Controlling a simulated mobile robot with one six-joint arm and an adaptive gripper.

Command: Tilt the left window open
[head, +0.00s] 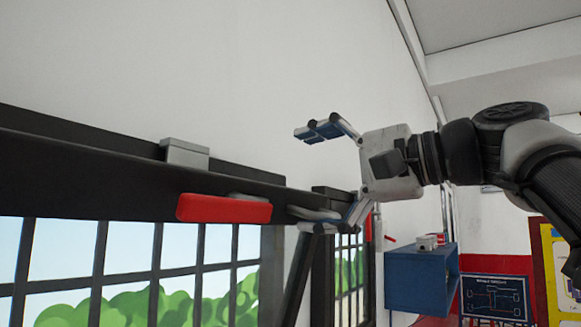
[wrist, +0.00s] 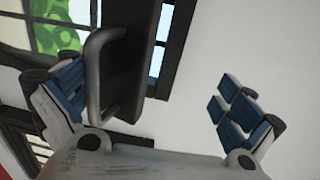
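A window (head: 130,262) with a dark frame and grid panes fills the lower left of the head view. A red bar-shaped part (head: 224,208) sits on its top frame, with a grey block (head: 184,153) above it. My gripper (head: 316,175) is open, right of the red part, with one finger above the frame and the lower one close to its right end. In the wrist view, a grey curved handle (wrist: 93,85) on a dark frame (wrist: 128,62) lies close beside the left finger of my gripper (wrist: 152,108). I cannot tell whether they touch. The right finger is clear of it.
A second barred window (head: 347,275) stands farther right. A blue wall box (head: 420,280) and a diagram board (head: 495,297) are beyond it. The white wall (head: 250,80) above the window is bare.

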